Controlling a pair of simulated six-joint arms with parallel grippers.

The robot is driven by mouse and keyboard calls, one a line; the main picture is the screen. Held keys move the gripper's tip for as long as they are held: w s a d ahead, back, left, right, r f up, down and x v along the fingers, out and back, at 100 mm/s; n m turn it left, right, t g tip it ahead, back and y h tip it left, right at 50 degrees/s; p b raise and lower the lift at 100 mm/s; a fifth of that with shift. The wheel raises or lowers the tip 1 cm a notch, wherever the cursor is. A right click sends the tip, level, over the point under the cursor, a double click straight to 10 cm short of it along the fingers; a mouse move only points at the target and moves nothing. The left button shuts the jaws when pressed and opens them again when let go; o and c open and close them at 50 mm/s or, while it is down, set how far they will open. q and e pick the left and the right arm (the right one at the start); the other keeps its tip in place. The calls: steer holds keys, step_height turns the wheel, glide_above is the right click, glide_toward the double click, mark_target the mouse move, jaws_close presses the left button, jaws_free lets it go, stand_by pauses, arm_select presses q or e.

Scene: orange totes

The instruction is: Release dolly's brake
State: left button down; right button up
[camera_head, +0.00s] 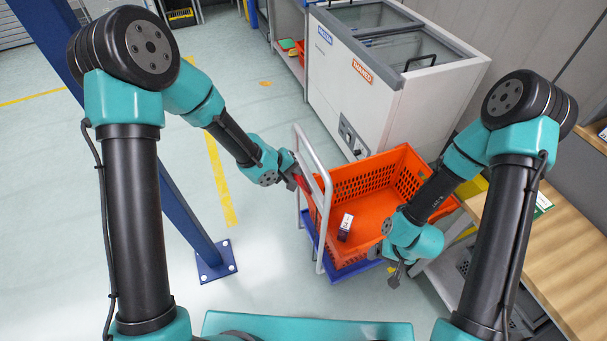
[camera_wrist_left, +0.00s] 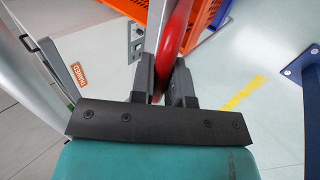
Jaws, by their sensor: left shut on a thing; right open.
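The dolly has a blue deck (camera_head: 352,270) and a grey tube handle (camera_head: 298,137), at the middle of the head view. A red lever (camera_wrist_left: 176,35), apparently the brake, runs up between the fingers in the left wrist view. My left gripper (camera_head: 295,179) is at the handle, and its jaws (camera_wrist_left: 164,85) are shut on the red lever. In the head view the lever is mostly hidden by the gripper and the handle. My right gripper (camera_head: 396,274) is open and empty, beside the near right side of the tote.
An orange tote (camera_head: 398,160) stands on the dolly, with a small dark box (camera_head: 345,228) inside. A white chest freezer (camera_head: 350,90) stands behind. A wooden bench (camera_head: 560,240) is at right, a blue post (camera_head: 190,220) at left.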

arm_select(q)
steer(key=shift+w+d+r, duration=0.2)
steer(key=shift+w+d, duration=0.1)
steer(key=shift+d, duration=0.25)
steer(key=shift+w+d+r, duration=0.15)
steer(key=shift+w+d, duration=0.1)
steer(key=shift+d, duration=0.3)
steer(key=c, duration=1.1)
jaws_free()
steer(key=shift+r, duration=0.1)
steer(key=shift+v, duration=8.6)
steer(key=shift+w, duration=0.1)
